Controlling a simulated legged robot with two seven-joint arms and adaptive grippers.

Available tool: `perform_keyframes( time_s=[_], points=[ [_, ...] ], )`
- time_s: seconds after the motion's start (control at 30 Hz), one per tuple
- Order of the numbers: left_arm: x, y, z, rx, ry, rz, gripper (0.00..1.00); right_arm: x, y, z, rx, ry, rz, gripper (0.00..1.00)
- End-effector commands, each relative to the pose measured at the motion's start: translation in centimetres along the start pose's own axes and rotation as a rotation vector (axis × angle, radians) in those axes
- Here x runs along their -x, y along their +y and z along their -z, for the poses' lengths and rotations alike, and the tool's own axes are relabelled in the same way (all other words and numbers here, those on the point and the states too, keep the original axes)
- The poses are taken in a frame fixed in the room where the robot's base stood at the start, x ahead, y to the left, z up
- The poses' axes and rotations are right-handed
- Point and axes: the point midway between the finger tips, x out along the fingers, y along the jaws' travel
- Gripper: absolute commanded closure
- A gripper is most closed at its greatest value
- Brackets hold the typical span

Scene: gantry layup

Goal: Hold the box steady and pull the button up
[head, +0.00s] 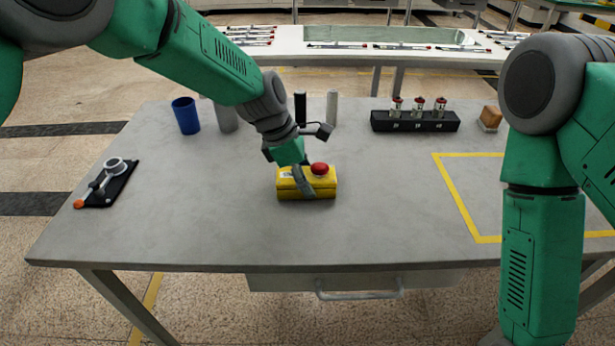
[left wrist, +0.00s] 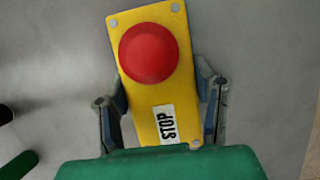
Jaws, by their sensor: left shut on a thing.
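A yellow box (head: 306,190) with a red button (head: 319,169) on top sits on the grey table. In the left wrist view the box (left wrist: 130,28) shows its red button (left wrist: 149,53) and a white STOP label (left wrist: 166,123). My left gripper (head: 300,180) is shut on the box, with its fingers on the two long sides. It also shows in the left wrist view (left wrist: 160,95); the button is clear of the fingers. My right arm comes down at the right of the head view, and its gripper is out of view.
A blue cup (head: 186,115) and grey and black cylinders stand behind the left arm. A black tray (head: 107,184) lies at the left. A yellow-taped area is at the right.

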Motion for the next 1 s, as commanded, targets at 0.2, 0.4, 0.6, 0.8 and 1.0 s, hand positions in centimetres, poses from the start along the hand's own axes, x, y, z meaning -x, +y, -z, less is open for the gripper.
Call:
perform_keyframes(
  time_s=[0.2,0.4,0.6,0.8,1.0],
  points=[
    [-0.11,0.03,0.05,0.0,0.0,-0.001,0.9,0.33,0.0,0.02,0.0,0.0,0.0,0.6],
    [-0.16,0.04,0.07,0.0,0.0,0.0,0.9,0.33,0.0,0.02,0.0,0.0,0.0,0.6],
    [-0.08,0.04,0.05,0.0,0.001,0.0,0.9,0.57,0.0,0.03,0.0,0.0,0.0,0.6],
    [0.01,0.03,0.02,0.0,0.001,0.0,0.9,0.81,0.0,0.04,0.0,0.0,0.0,0.6],
    [0.12,0.03,-0.04,0.0,0.001,-0.001,0.9,1.06,0.01,0.05,0.0,0.0,0.0,0.6]
  ],
)
